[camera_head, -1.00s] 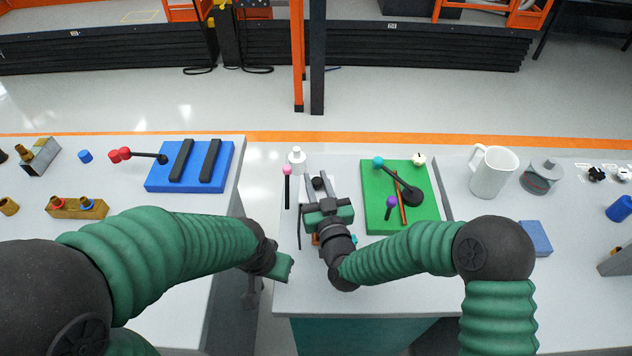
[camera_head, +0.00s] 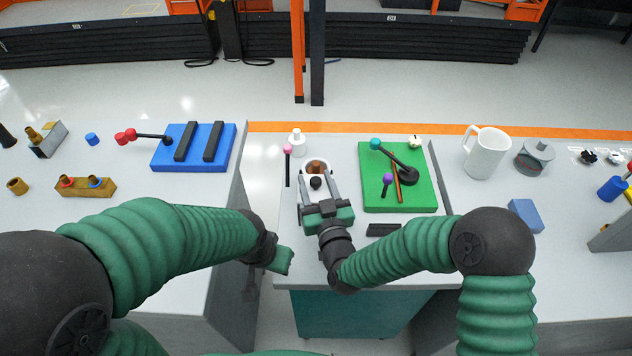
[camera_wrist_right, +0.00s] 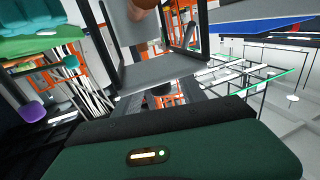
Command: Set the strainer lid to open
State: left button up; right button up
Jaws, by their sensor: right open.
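No part is plainly marked as the strainer lid. Between my right fingers, a white round fitting (camera_head: 319,162) holds a brown piece (camera_head: 317,168), with a small black ball (camera_head: 316,183) in front. This fitting may be the strainer, but its lid's position is unclear. My right gripper (camera_head: 317,177) is open and its fingers reach forward on either side of the fitting; I cannot tell whether they touch it. The right wrist view shows a brown rounded end (camera_wrist_right: 147,6) between the fingers. My left gripper (camera_head: 281,261) hangs by the table's front left, its fingers hidden.
A green panel (camera_head: 372,195) with teal and purple knobs (camera_head: 387,179) stands just right of my right gripper. A pink-tipped black stick (camera_head: 287,165) and white bottle (camera_head: 297,140) are at left. A dark block (camera_head: 383,229) lies in front. A gap separates the left table.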

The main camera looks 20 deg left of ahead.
jog(key=shift+s, duration=0.1)
pick_arm(q)
jog(key=shift+f+b, duration=0.3)
jog(key=shift+f, duration=0.05)
jog(key=p+v, duration=0.2)
jog(key=w+p+v, duration=0.1)
jog(key=p+v, duration=0.2)
jog(key=shift+r+p, duration=0.3)
jog(key=shift+r, duration=0.1)
pick_arm(e)
jog(key=v, duration=1.6)
jog(key=shift+s+d, duration=0.25)
jog(key=shift+w+f, duration=0.15)
